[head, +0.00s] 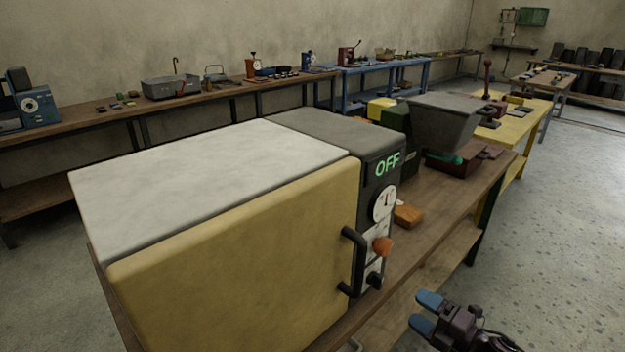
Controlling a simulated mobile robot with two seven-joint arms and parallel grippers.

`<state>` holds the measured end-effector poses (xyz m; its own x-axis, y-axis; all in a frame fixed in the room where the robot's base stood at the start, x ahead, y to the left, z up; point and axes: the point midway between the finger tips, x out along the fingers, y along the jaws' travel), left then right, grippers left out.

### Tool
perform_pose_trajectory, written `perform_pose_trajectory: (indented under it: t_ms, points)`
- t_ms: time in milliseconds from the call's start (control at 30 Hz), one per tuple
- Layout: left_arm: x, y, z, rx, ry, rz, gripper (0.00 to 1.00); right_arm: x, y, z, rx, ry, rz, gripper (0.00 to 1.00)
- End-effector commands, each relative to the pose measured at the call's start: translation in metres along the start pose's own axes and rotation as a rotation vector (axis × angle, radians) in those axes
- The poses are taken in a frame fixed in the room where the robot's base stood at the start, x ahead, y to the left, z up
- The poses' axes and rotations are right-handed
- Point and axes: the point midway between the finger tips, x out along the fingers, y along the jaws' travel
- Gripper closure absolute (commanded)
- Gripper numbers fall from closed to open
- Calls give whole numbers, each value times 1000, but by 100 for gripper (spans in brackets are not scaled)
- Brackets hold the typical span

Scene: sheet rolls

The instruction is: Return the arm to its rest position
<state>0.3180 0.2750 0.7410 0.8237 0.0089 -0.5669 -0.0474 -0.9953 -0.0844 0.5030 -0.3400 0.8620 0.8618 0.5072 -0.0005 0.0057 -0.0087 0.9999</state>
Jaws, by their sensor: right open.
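My right gripper (427,312) shows at the bottom right, with its two blue-tipped fingers apart and nothing between them. It is out in front of the wooden bench (428,222), to the right of the oven-like machine (235,265) and apart from its black handle (353,262). The machine has a yellow door, a pale top, a dial, an orange knob (382,246) and a green OFF display (387,164). The door looks shut. My left gripper is not in view.
An orange-brown block (408,215) lies on the bench beside the machine. A grey hopper (444,120) stands farther along. A yellow table (517,122) follows behind. Other benches with tools line the wall. The floor (570,240) at the right is clear.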

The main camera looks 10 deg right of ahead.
Motion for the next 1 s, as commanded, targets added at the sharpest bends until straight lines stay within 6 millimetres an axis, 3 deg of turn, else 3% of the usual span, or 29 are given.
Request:
perform_pose_trajectory:
  t_ms: [167,367,467,700,833,1000]
  points:
    - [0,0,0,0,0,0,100,0,-4,10,97,-66,-23,28]
    - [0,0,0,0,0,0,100,2,-6,16,440,-271,-25,28]
    - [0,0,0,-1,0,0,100,-10,-25,-1,694,-398,-32,28]
    - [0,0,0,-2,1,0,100,-64,-84,-80,1294,-696,-74,28]
    - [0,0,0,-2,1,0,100,-92,-102,-120,1467,-787,-76,28]
    - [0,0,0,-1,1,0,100,-117,-117,-145,1536,-856,-78,28]
